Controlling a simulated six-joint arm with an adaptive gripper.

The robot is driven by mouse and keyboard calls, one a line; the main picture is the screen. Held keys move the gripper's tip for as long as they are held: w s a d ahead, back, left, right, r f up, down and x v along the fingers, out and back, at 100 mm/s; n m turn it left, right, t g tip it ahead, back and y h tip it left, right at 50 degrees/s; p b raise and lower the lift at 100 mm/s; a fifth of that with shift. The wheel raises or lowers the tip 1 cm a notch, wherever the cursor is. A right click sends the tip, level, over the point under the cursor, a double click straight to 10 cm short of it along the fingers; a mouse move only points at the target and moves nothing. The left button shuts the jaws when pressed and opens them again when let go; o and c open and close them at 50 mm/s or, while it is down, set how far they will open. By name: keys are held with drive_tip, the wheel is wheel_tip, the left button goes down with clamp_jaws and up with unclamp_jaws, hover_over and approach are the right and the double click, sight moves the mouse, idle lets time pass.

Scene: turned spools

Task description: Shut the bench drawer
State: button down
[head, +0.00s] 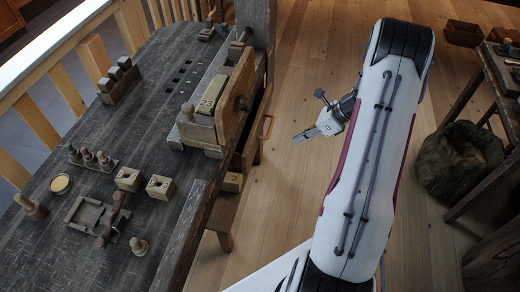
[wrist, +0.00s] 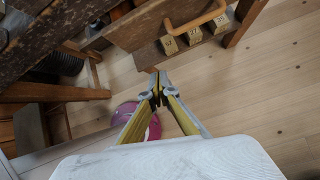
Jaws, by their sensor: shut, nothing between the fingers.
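The bench drawer (head: 250,136) juts out from under the right side of the wooden bench (head: 115,150), partly hidden by the vise and bench edge. It looks pulled open. Its curved wooden handle (head: 268,127) is on the outer face. In the wrist view the drawer front (wrist: 145,27) and handle (wrist: 196,24) are at the top. My gripper (head: 297,138) is over the floor to the right of the handle, apart from it. In the wrist view my gripper (wrist: 157,86) has its fingertips together, empty, below the drawer front.
Numbered wooden blocks (wrist: 194,36) sit on a ledge below the handle. A wooden vise (head: 235,100) rises at the bench edge. Pegs and small blocks stand on the bench top. A dark sack (head: 460,160) lies at right. Open floor surrounds my gripper.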

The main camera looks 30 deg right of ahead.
sight(252, 145)
drive_tip(key=shift+s+a+n+t+y, duration=0.2)
drive_tip(key=shift+a+n+t, duration=0.15)
drive_tip(key=shift+a+n, duration=0.45)
drive_tip(key=shift+s+a+n+t+y, duration=0.2)
drive_tip(key=shift+a+n+t, duration=0.25)
drive_tip(key=shift+a, duration=0.55)
drive_tip(key=shift+w+a+f, duration=0.1)
drive_tip(key=shift+w+a+r+x, duration=0.2)
drive_tip(key=shift+r+x, duration=0.1)
drive_tip(key=shift+x, duration=1.8)
drive_tip(key=shift+w+a+r+x, duration=0.2)
drive_tip(key=shift+a+r+x, duration=0.1)
drive_tip(key=shift+x, duration=1.75)
drive_tip(key=shift+w+a+r+x, duration=0.15)
drive_tip(key=shift+r+x, duration=0.15)
drive_tip(key=shift+x, duration=1.8)
drive_tip(key=shift+w+a, duration=1.75)
